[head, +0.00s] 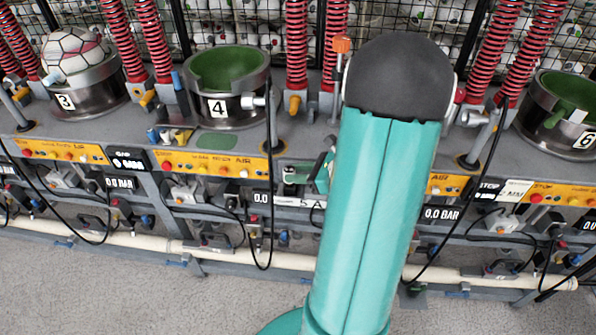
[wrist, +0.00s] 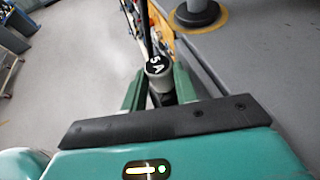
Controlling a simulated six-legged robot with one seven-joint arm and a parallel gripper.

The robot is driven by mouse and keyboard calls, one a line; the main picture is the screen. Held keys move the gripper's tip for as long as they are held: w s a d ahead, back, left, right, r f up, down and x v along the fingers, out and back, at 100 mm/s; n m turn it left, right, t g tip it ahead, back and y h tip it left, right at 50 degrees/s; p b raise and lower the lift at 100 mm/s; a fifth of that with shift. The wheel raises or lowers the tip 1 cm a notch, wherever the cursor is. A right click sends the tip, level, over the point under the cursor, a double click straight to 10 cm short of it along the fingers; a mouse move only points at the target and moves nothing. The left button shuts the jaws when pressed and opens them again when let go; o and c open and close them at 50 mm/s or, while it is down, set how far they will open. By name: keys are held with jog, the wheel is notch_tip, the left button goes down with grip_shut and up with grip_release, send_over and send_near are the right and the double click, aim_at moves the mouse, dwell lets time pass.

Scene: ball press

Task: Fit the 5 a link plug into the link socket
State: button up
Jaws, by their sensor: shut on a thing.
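The 5 A link plug (wrist: 157,67) is a grey cylinder with a black cap marked "5 A" in white. In the wrist view it stands between the two green fingers of my gripper (wrist: 159,88), which is shut on it. Its lower end is hidden by the fingers and the wrist. In the head view my green arm covers most of station 5, and part of my gripper shows at the arm's left edge, beside the front panel. A "5 A" label (head: 312,202) shows below it. I cannot make out the link socket in either view.
Station 4's cup (head: 225,104) stands left of my arm and station 6's cup (head: 560,115) right. Red springs (head: 297,45) rise behind the grey bench. Black cables (head: 269,180) hang along the front. A cream pipe (head: 225,250) runs low. The floor (head: 130,300) in front is clear.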

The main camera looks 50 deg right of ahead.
jog(key=shift+f, duration=0.25)
jog(key=shift+f, duration=0.15)
jog(key=shift+f, duration=0.35)
jog(key=shift+f, duration=0.1)
dwell(0.4)
jog(key=shift+f, duration=0.3)
jog(key=o, duration=1)
jog(key=shift+d+r, duration=0.1)
jog(key=shift+d, duration=0.05)
